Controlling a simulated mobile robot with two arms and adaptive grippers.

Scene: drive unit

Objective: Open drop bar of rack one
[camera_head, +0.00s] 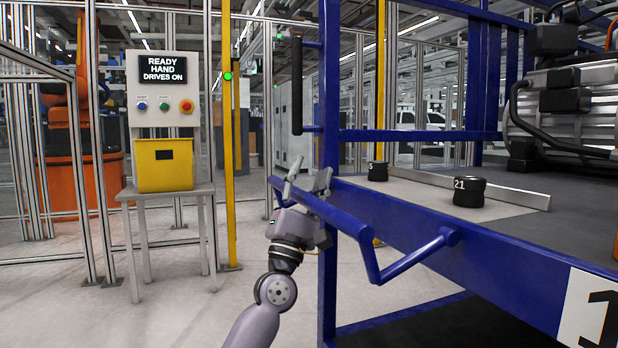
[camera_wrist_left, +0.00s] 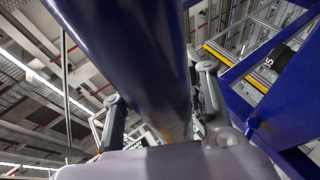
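Rack one is a blue steel frame on the right, with a white "1" plate (camera_head: 592,312) low on its front beam. Its drop bar (camera_head: 352,226) is a bent blue tube in front of the rack, joined to the front beam at its right end. My left gripper (camera_head: 309,176) is at the bar's left part, with one finger on each side of the tube. The fingers look spread and not clearly clamped. In the left wrist view the bar (camera_wrist_left: 135,55) runs between the two fingers, hiding part of the space between them. My right gripper is not in view.
A black-gripped handle (camera_head: 297,85) stands upright on the rack post above my gripper. Black numbered pucks (camera_head: 469,192) and a motor unit (camera_head: 575,105) sit on the rack. A control panel (camera_head: 163,90) stands on a table at the left. Floor between is clear.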

